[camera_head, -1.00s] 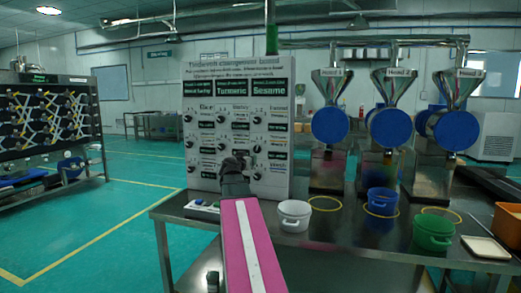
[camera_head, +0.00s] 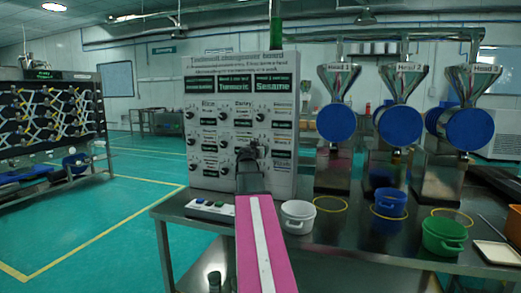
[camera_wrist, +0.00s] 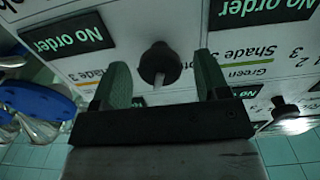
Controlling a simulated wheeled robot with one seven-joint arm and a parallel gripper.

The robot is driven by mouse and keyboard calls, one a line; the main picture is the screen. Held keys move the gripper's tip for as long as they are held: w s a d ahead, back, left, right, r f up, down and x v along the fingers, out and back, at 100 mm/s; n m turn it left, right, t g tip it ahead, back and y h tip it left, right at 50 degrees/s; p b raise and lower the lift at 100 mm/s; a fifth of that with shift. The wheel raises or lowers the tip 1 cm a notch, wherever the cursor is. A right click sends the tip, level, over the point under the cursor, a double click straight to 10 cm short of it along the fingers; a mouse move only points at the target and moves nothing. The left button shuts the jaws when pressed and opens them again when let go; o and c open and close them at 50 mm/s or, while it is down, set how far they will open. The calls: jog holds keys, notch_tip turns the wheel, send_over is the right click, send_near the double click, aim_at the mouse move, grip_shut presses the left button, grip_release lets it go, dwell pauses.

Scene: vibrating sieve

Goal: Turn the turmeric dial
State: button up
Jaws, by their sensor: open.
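The white dial board (camera_head: 188,165) stands upright on the table, with rows of black dials and small labels. A black header card reading "Turmeric" (camera_head: 233,86) is at its top middle. I cannot read which dial is labelled turmeric. My gripper (camera_head: 250,155) is at the board's lower middle, covering some dials. In the wrist view, my gripper (camera_wrist: 162,82) is open, its two fingers on either side of a black dial (camera_wrist: 160,63) with a light pointer.
A white pot (camera_head: 297,217), a blue pot (camera_head: 390,203) and a green pot (camera_head: 443,238) stand on the steel table (camera_head: 340,240). Three hopper machines with blue drums (camera_head: 336,123) are behind them. A switch box (camera_head: 211,208) lies left of my arm.

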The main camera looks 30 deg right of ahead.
jog(key=shift+x, duration=1.1)
jog(key=c, duration=0.9)
